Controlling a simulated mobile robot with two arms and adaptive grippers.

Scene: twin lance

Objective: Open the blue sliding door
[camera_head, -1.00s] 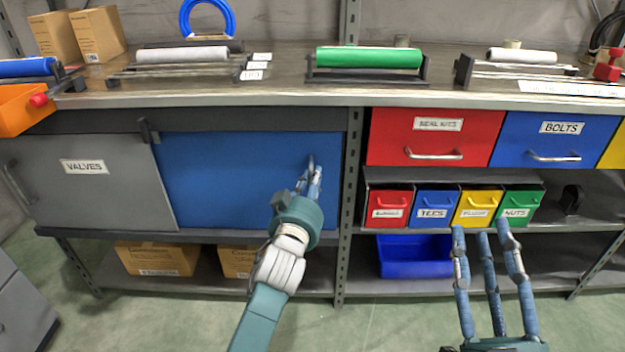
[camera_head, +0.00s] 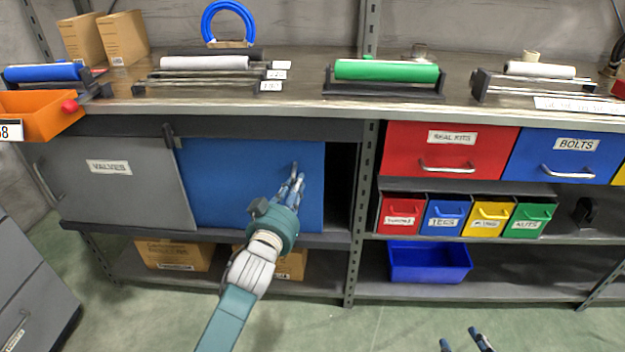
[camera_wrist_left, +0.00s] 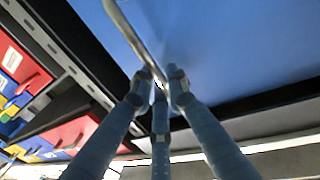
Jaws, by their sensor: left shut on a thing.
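The blue sliding door (camera_head: 235,185) is partly open in the cabinet under the workbench. A dark gap (camera_head: 339,190) shows between its right edge and the cabinet post, and its left part lies behind the grey VALVES door (camera_head: 112,185). My left gripper (camera_head: 292,185) is at the right part of the blue door, shut on its handle. In the left wrist view the fingers (camera_wrist_left: 158,85) close around the thin metal handle (camera_wrist_left: 130,32) in front of the blue panel (camera_wrist_left: 230,50). Only the fingertips of my right gripper (camera_head: 463,342) show, at the bottom edge.
Right of the post are a red drawer (camera_head: 425,150), a blue BOLTS drawer (camera_head: 565,155), several small colored bins and an open blue bin (camera_head: 430,262). Cardboard boxes (camera_head: 175,256) stand on the lower shelf.

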